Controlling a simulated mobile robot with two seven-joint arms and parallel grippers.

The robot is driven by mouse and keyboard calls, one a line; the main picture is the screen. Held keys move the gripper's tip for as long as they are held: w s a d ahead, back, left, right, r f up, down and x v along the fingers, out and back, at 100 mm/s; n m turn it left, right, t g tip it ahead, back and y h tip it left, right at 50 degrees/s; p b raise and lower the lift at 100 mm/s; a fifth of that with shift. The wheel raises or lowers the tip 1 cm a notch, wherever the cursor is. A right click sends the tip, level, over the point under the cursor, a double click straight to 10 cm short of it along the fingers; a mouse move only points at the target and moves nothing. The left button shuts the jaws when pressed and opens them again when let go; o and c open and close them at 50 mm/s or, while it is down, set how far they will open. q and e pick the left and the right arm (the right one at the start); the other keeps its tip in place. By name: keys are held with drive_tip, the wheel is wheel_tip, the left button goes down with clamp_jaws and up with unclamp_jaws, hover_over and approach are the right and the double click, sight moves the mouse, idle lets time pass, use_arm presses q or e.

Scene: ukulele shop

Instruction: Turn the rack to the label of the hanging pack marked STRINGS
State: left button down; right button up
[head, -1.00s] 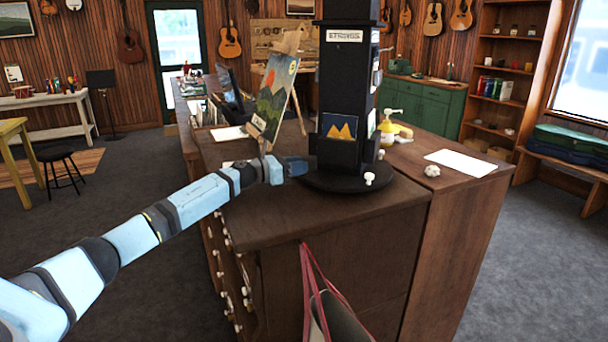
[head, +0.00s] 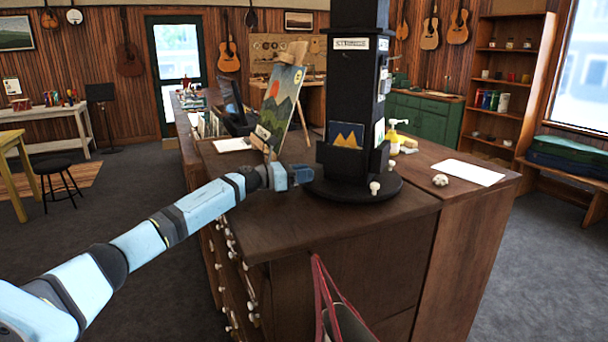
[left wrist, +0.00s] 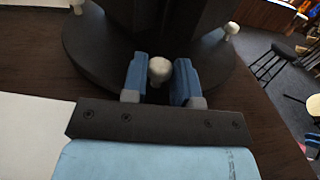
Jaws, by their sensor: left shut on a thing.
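The black rack (head: 352,95) is a tall square column on a round base (head: 385,190) on the wooden counter. A white label (head: 351,43) high on its front face looks like STRINGS, though blurred. A pack with a yellow mountain picture (head: 344,134) sits low on that face. More white labels (head: 383,44) show on its right face. My left gripper (head: 301,174) is at the base's left edge, shut on a pale knob (left wrist: 159,70), which sits between its blue fingers in the left wrist view. My right gripper is not in view.
An easel painting (head: 281,103) stands behind and left of the rack. A pump bottle (head: 394,136), a white sheet (head: 467,174) and a crumpled white lump (head: 440,180) are to its right. A bag with red straps (head: 325,290) hangs at the counter's front. The counter top before the rack is clear.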

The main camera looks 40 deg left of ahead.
use_arm(q)
drive_tip(key=c, duration=0.9)
unclamp_jaws()
drive_tip(key=shift+s+a+f, duration=0.15)
drive_tip(key=shift+s+a, duration=0.15)
drive_tip(key=shift+s, duration=0.05)
drive_tip(key=b+v, duration=0.2)
drive_tip(key=v, duration=0.9)
drive_tip(key=shift+s+a, duration=0.25)
drive_tip(key=shift+s, duration=0.05)
drive_tip(key=shift+s+a, duration=0.3)
drive_tip(key=shift+s, duration=0.15)
